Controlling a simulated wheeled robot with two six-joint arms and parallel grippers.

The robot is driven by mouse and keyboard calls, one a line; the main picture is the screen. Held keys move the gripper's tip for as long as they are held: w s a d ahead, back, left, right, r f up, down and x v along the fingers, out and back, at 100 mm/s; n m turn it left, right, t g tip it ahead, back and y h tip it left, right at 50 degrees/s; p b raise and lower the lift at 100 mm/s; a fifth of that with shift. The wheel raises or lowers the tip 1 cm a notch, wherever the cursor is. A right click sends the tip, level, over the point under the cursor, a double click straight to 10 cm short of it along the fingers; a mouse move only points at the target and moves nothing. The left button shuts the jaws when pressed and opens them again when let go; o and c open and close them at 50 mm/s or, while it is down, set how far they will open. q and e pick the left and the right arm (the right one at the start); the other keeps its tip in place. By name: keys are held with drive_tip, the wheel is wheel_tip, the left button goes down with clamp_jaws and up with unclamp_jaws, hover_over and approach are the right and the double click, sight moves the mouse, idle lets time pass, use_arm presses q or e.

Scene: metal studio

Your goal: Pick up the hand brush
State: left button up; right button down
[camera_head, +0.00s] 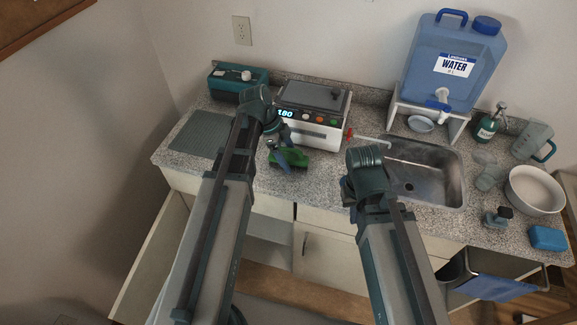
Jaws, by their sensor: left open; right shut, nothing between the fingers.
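My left gripper (284,155) is open, just above a green object (297,158) near the front edge of the counter, left of the sink. The fingers partly cover this object, and I cannot tell whether they touch it. Its shape is too small to make out clearly. A small grey-teal item with a dark knob (498,216), possibly the hand brush, sits on the counter right of the sink. I cannot tell for certain which is the brush. My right gripper (348,190) is shut and empty in front of the sink, mostly hidden by its own wrist.
A white device with a display (312,125) stands behind the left gripper. The metal sink (425,175) lies in the middle right. A blue water jug (455,65), soap bottle (488,125), white bowl (535,190) and blue sponge (547,237) crowd the right. A grey mat (195,135) lies left.

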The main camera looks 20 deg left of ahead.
use_arm(q)
drive_tip(key=shift+c, duration=0.3)
clamp_jaws()
idle(0.4)
